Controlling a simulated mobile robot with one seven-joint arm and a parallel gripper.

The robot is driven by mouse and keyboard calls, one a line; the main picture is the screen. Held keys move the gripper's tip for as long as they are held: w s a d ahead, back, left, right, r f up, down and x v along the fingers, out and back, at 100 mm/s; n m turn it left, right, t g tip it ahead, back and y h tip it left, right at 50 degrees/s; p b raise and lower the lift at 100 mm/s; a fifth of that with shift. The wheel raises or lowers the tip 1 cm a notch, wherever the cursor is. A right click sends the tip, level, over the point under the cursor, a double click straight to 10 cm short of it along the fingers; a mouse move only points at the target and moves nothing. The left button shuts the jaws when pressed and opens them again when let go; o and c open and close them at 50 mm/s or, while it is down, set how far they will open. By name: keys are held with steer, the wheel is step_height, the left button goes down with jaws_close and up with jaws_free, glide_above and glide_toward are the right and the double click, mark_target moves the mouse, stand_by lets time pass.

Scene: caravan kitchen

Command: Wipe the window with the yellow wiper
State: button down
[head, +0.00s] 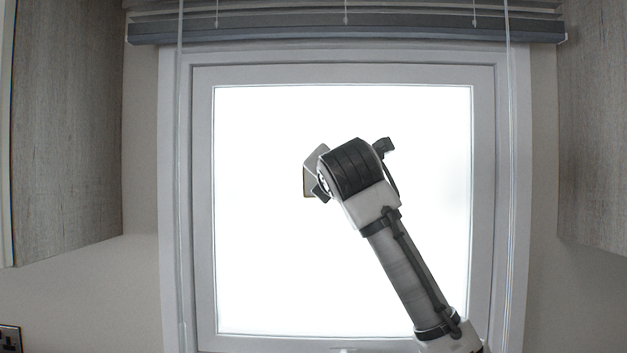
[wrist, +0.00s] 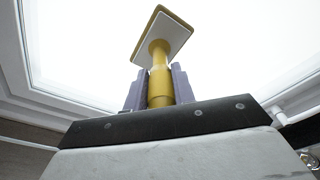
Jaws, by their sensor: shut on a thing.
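The window (head: 270,270) is a bright white pane in a pale frame, filling the middle of the head view. The yellow wiper (wrist: 159,80) shows in the wrist view, with a yellow handle and a flat, pale-backed rectangular head with yellow edges. My gripper (wrist: 158,88) is shut on the wiper's handle, one finger on each side. In the head view the wiper's head (head: 309,177) shows in part at the left of my wrist, in front of the middle of the pane. My wrist hides the handle there. I cannot tell whether the head touches the glass.
A raised grey blind (head: 345,30) hangs above the window, with thin cords down both sides. Wooden cabinets stand at the left (head: 65,120) and right (head: 595,120). A dark socket (head: 10,338) is at the lower left. The pane around my arm is clear.

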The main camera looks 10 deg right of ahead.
steer(key=s+d, duration=0.3)
steer(key=d, duration=1.1)
steer(key=s+d, duration=0.2)
steer(key=d, duration=1.1)
steer(key=shift+s+a+f+b, duration=0.15)
steer(key=shift+s+b, duration=0.35)
steer(key=shift+s, duration=0.9)
steer(key=shift+s+a+b, duration=0.15)
steer(key=shift+s+b, duration=0.35)
steer(key=shift+s, duration=0.85)
